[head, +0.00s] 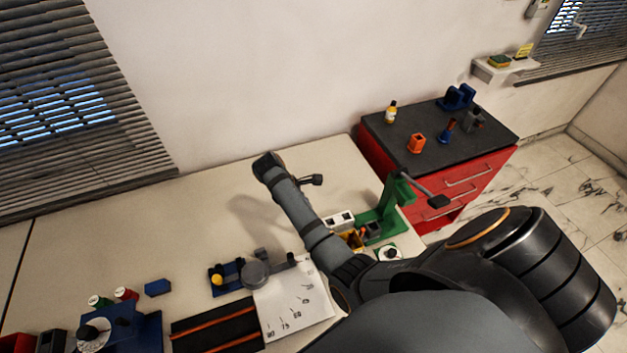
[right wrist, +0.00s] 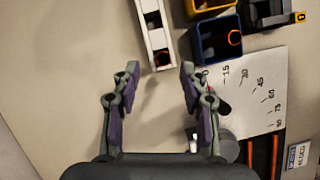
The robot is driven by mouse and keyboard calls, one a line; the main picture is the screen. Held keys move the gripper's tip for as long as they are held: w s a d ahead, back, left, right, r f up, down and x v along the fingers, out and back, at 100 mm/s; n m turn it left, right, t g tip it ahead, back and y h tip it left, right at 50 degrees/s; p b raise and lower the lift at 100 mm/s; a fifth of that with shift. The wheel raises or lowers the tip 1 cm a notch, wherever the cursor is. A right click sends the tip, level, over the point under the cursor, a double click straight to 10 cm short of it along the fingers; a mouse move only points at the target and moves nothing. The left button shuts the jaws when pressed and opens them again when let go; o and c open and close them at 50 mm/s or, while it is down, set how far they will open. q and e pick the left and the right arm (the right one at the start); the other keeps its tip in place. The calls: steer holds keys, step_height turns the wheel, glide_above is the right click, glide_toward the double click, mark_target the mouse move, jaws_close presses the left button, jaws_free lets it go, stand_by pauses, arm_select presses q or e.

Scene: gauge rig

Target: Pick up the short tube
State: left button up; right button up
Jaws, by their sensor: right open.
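A white rack (right wrist: 155,30) with dark openings lies ahead of my right gripper (right wrist: 160,72) in the right wrist view. Another orange ring-ended piece (right wrist: 235,37) stands in a blue bin (right wrist: 216,52). I cannot tell which of these is the short tube. My right gripper is open, with nothing held between its fingers. In the head view the gripper (head: 313,180) is small and dark, left of and beyond the white rack (head: 338,220). My left gripper is not in view.
A yellow bin (head: 352,240) and a green stand (head: 380,220) are close to the rack. A marked paper sheet (head: 293,303) and a black striped mat (head: 217,325) lie nearer. A red cabinet (head: 470,180) stands at right. The back left table is clear.

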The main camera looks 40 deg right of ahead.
steer(key=shift+d+f, duration=0.25)
steer(key=shift+f, duration=0.3)
steer(key=x, duration=0.1)
steer(key=p+x, duration=0.1)
steer(key=x, duration=0.2)
steer(key=shift+s+a+f, duration=0.1)
steer(key=shift+s+a, duration=0.15)
steer(key=shift+s, duration=0.05)
steer(key=shift+d+f, duration=0.2)
steer(key=shift+f, duration=0.3)
jaws_close()
